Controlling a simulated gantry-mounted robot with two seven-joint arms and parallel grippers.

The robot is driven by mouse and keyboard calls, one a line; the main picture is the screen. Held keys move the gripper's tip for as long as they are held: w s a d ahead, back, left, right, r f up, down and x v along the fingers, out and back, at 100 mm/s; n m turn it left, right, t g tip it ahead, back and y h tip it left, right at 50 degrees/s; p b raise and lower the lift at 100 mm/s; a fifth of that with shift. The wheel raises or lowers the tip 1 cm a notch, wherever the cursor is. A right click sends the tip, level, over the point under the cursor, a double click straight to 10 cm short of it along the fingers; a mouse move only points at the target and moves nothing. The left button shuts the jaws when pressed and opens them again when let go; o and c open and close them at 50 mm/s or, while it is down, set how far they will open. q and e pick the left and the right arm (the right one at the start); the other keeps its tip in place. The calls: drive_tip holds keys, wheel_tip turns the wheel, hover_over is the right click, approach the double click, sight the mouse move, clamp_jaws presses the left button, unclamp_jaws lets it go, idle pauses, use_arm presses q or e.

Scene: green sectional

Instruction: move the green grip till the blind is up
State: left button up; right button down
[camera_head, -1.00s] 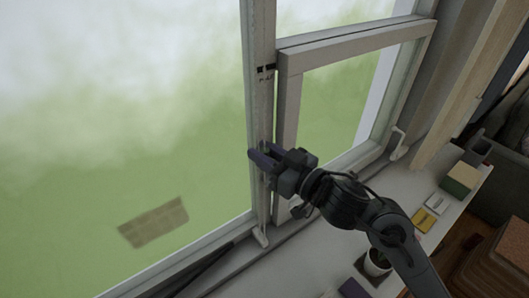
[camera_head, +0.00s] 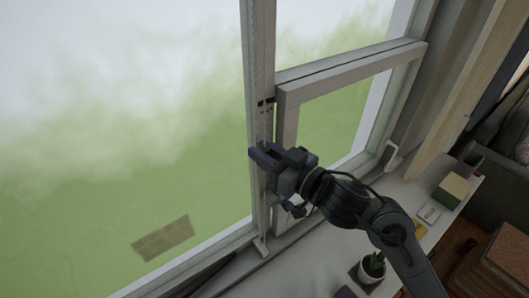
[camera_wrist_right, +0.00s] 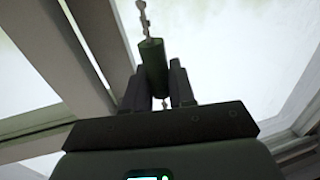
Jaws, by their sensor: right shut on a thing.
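The green grip (camera_wrist_right: 153,65) is a small cylinder on a light beaded cord (camera_wrist_right: 145,20). In the right wrist view it stands between the two dark fingers of my right gripper (camera_wrist_right: 156,78), which is shut on it. In the head view my right gripper (camera_head: 262,156) is beside the upright window post (camera_head: 260,60); the grip cannot be made out there. The blind itself does not show clearly in any view. My left gripper is not in view.
An inner window sash (camera_head: 345,65) is right of the post. The white sill (camera_head: 310,270) below holds a potted plant (camera_head: 371,268) near my right arm and a small box (camera_head: 455,188) farther right. A curtain (camera_head: 465,110) hangs at the right.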

drive_tip(key=shift+r, duration=0.5)
drive_tip(key=c, duration=1)
unclamp_jaws()
drive_tip(key=shift+f, duration=0.1)
drive_tip(key=shift+s+d+f, duration=0.1)
drive_tip(key=shift+s+d, duration=0.05)
drive_tip(key=shift+b+v, duration=1.3)
drive_tip(key=shift+v, duration=3.95)
